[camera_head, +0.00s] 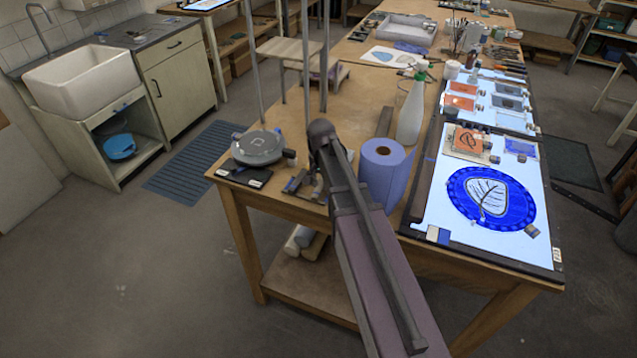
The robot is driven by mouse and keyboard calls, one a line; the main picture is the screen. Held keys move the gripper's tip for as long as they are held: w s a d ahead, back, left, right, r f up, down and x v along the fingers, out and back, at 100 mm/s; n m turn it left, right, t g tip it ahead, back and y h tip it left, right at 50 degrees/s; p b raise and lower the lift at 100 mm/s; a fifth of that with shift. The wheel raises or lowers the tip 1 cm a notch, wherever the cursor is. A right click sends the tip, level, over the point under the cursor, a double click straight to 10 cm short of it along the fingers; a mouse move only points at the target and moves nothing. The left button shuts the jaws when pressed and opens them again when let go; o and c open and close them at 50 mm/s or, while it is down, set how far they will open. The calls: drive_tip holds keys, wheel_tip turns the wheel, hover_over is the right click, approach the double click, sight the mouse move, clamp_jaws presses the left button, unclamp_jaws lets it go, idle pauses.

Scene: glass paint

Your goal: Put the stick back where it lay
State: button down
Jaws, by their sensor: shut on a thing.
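My arm reaches from the bottom of the view up over the front edge of the wooden table. My gripper (314,186) is low over the table's front left corner, half hidden by my own arm. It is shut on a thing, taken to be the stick. The stick cannot be made out clearly against the dark small parts there.
A round grey turntable (258,148) is left of my gripper. A blue paper roll (383,172) and a spray bottle (411,112) stand right of my arm. The lit panel (455,222) farther right holds a blue painted glass disc (462,213).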

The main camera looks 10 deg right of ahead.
drive_tip(key=shift+f, duration=0.15)
drive_tip(key=shift+c, duration=2.1)
unclamp_jaws()
